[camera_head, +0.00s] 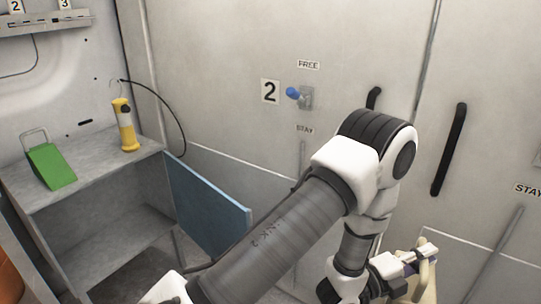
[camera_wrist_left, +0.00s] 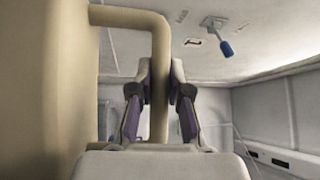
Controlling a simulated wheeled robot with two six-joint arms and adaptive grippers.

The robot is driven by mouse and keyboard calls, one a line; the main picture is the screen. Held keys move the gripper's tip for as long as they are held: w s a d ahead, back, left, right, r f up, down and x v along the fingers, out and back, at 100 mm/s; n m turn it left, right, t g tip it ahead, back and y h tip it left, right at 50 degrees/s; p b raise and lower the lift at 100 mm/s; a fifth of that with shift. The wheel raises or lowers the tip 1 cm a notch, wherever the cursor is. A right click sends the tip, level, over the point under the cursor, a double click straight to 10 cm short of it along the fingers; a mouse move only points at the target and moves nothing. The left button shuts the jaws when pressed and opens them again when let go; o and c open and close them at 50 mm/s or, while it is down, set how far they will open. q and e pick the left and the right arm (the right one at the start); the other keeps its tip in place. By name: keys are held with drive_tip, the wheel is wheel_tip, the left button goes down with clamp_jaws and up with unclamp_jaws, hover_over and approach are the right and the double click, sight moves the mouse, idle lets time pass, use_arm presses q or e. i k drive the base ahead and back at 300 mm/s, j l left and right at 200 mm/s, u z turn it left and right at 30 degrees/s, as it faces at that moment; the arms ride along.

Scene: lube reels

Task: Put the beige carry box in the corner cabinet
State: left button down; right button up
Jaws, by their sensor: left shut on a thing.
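The beige carry box (camera_wrist_left: 45,90) fills the left side of the left wrist view. Its handle (camera_wrist_left: 158,75) passes between the two fingers of my left gripper (camera_wrist_left: 160,85), which is shut on it. In the head view my left gripper (camera_head: 410,262) is at the lower right, with only a small part of the beige box (camera_head: 428,275) showing beside it. The grey corner cabinet (camera_head: 90,178) stands at the left, well apart from the gripper. Its blue door (camera_head: 210,207) stands open, and part of its inside shows. My right gripper is not in view.
A green object (camera_head: 51,167) and a yellow lamp (camera_head: 125,127) with a black cable stand on the cabinet top. Grey wall panels carry a blue-knobbed lever (camera_head: 293,93) and black handles (camera_head: 450,150). My left arm hides part of the floor near the blue door.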

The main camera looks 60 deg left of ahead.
sight(105, 256)
drive_tip(key=k+j+u, duration=0.1)
drive_tip(key=u, duration=0.35)
drive_tip(key=j+u, duration=0.45)
drive_tip(key=i+j+u, duration=0.15)
drive_tip(key=u, duration=0.25)
drive_tip(key=i+j+u, duration=0.15)
drive_tip(key=u, duration=0.2)
drive_tip(key=i+u, duration=0.2)
drive_tip(key=u, duration=0.2)
